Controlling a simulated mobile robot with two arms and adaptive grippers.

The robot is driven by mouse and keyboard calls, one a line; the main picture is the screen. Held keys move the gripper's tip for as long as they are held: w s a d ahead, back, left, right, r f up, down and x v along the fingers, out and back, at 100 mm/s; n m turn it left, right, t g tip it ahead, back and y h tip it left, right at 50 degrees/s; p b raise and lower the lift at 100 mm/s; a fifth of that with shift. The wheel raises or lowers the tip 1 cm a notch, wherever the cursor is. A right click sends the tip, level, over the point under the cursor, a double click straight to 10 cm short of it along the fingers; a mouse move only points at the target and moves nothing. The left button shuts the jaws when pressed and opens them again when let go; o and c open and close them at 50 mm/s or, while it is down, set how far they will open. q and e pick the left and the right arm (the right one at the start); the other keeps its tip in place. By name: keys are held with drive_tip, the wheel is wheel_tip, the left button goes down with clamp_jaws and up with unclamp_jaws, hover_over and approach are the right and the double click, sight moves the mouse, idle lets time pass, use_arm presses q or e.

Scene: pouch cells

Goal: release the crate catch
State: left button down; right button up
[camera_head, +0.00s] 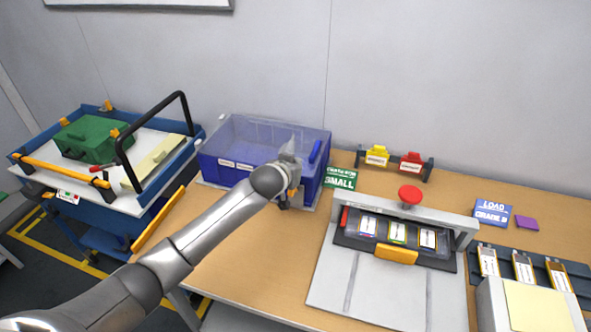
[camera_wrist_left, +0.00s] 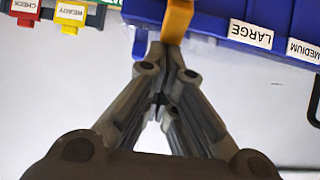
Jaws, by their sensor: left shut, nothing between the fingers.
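The blue crate (camera_head: 228,174) with a clear lid (camera_head: 255,132) stands at the back of the table in the head view. Its blue front wall, with LARGE and MEDIUM labels, also shows in the wrist view (camera_wrist_left: 215,28). An orange catch (camera_wrist_left: 178,18) hangs at the crate's front in the wrist view. My left gripper (camera_head: 284,203) is at the crate's front right, partly hidden by my own wrist. In the wrist view its closed fingertips (camera_wrist_left: 165,48) are right at the catch's lower end, with nothing between them. Whether they touch it I cannot tell. My right gripper is not in view.
A green SMALL sign (camera_head: 341,178) stands just right of the crate. Further right are yellow and red tags on a rack (camera_head: 393,163) and a fixture with a red button (camera_head: 410,194). A blue cart (camera_head: 150,205) stands left. The table front beside my arm is clear.

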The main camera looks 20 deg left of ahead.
use_arm(q)
drive_tip(key=shift+s+f+t+b, duration=0.6)
drive_tip(key=shift+r, duration=0.3)
drive_tip(key=shift+p, duration=0.4)
drive_tip(key=shift+s+r, duration=0.15)
drive_tip(key=shift+s+r+p, duration=0.3)
drive_tip(key=shift+s+p, duration=0.25)
drive_tip(key=shift+p, duration=0.15)
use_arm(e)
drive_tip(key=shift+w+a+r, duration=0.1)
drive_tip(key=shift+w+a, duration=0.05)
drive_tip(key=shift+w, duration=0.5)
